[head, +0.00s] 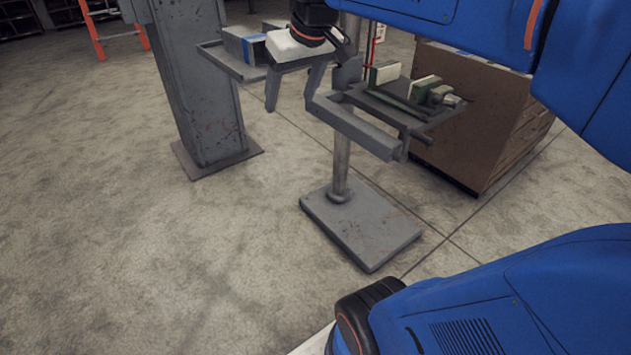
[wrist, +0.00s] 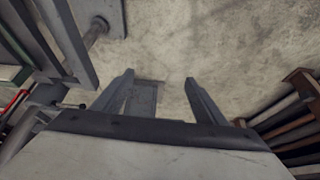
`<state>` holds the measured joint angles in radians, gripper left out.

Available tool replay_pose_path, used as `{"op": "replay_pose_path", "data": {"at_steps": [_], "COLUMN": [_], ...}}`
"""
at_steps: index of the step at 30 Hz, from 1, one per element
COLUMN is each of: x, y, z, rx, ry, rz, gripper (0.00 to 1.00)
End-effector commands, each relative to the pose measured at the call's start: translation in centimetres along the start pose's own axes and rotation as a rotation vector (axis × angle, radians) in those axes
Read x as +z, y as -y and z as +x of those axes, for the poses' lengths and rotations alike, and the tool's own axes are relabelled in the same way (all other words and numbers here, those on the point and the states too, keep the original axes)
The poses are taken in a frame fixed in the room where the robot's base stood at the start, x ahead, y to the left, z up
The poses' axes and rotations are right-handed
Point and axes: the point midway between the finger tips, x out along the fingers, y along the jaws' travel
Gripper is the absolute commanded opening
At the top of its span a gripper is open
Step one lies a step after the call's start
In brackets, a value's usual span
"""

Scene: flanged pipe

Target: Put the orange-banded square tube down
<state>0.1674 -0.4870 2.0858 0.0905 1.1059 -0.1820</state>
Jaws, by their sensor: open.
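My gripper (head: 290,103) hangs pointing down in front of the stand, left of its tray. It also shows in the wrist view (wrist: 160,76), where its two fingers are spread apart. The gripper is open, with nothing held between the fingers; a grey plate on the floor shows behind them. I cannot make out an orange band on any tube in either view. A grey square bar (head: 358,132) runs along the front of the stand, right of the gripper, and shows no orange band.
A left shelf (head: 228,64) holds a grey block with a blue band (head: 248,50). A grey column (head: 200,90) stands left, a brown cabinet (head: 490,120) right. The floor in front is clear.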

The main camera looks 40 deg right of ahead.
Motion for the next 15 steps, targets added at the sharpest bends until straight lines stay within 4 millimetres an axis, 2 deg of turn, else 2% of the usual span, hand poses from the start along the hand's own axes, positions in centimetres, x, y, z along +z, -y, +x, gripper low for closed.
{"op": "replay_pose_path", "data": {"at_steps": [1,3,9,12,15], "x": [2.8,6.2,15.1,18.0,19.7], "y": [0.9,1.8,3.4,3.7,3.8], "z": [0.9,2.3,6.3,7.8,8.7], "rx": [-0.001,0.001,0.006,0.007,0.009], "ry": [0.004,0.01,0.024,0.029,0.03], "rz": [-0.005,-0.006,-0.011,-0.013,-0.014], "gripper": [0.66,0.66,0.66,0.66,0.66]}}
